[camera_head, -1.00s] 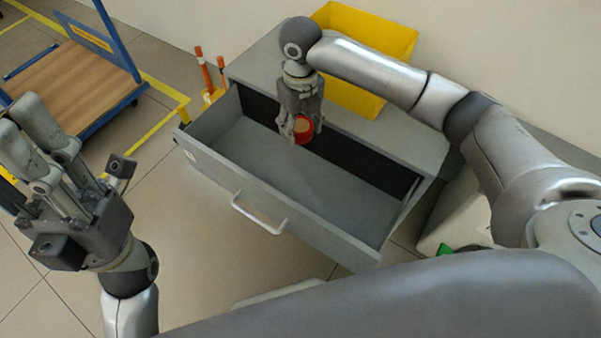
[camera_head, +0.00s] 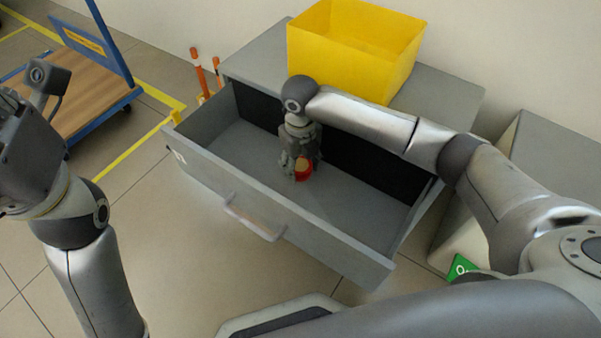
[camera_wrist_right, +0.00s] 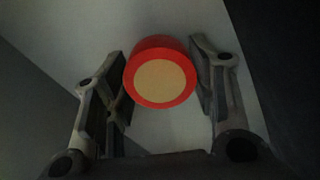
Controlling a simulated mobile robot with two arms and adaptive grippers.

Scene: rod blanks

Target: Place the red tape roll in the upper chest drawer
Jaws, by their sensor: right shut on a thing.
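The red tape roll (camera_head: 304,170) has a tan centre and is inside the open upper drawer, between the fingers of my right gripper (camera_head: 297,175). In the right wrist view the roll (camera_wrist_right: 160,76) sits between the two fingers of the right gripper (camera_wrist_right: 161,80), which is shut on it. The grey drawer (camera_head: 225,165) is pulled out from the grey chest (camera_head: 455,88), with its handle on the front. Whether the roll touches the drawer floor cannot be told. My left gripper (camera_head: 35,110) is partly cut off at the left edge, empty and away from the chest.
A yellow bin (camera_head: 345,60) stands on top of the chest. Orange-topped posts (camera_head: 200,75) stand behind the chest's left side. A wooden-decked blue trolley (camera_head: 80,90) is at the upper left. The drawer floor around the roll looks clear.

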